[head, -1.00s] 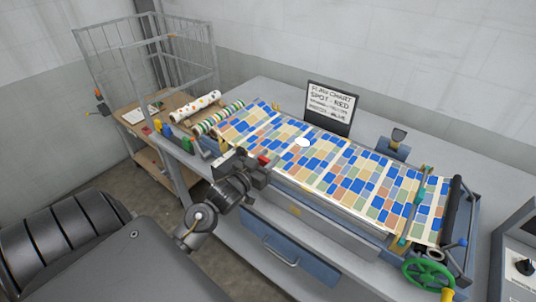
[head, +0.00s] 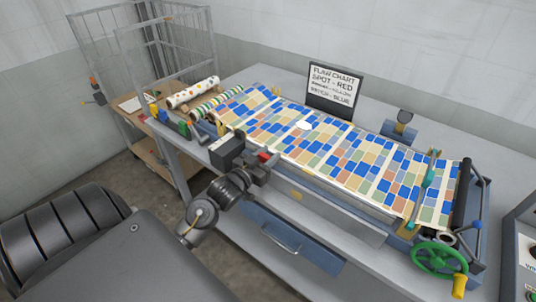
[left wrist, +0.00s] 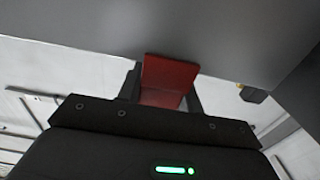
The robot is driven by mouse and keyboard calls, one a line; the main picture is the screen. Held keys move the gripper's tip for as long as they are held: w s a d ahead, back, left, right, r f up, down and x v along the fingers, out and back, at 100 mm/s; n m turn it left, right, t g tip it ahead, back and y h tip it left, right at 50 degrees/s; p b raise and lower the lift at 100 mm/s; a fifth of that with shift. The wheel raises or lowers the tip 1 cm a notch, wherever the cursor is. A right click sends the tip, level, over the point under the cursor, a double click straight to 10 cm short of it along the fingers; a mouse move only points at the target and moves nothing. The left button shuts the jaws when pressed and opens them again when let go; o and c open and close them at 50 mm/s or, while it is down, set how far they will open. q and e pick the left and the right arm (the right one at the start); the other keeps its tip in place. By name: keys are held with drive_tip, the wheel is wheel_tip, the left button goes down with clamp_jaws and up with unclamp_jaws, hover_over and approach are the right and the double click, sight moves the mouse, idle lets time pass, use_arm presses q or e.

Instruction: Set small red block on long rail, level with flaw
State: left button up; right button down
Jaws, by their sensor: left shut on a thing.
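My left gripper (head: 262,164) is shut on the small red block (head: 265,157), which shows just past the fingertips. The left wrist view shows the red block (left wrist: 168,75) between the fingers, close to a grey surface; I cannot tell whether they touch. In the head view the gripper is at the near left part of the patterned cloth, by the long rail (head: 335,190) along its front edge. A white oval spot (head: 304,125), the flaw, lies on the cloth, further back and to the right of the block. My right gripper is out of view.
A sign (head: 334,90) behind the cloth pairs spot with red. A green handwheel (head: 440,257) is at the right end. A dark box (head: 226,150) stands beside my left gripper.

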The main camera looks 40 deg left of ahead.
use_arm(q)
drive_tip(key=shift+f, duration=0.5)
idle(0.4)
drive_tip(key=o, duration=1)
drive_tip(key=shift+o, duration=0.2)
drive_tip(key=s+b, duration=0.3)
drive_tip(key=s, duration=0.7)
drive_tip(key=shift+s+d, duration=0.15)
drive_tip(key=shift+s, duration=0.25)
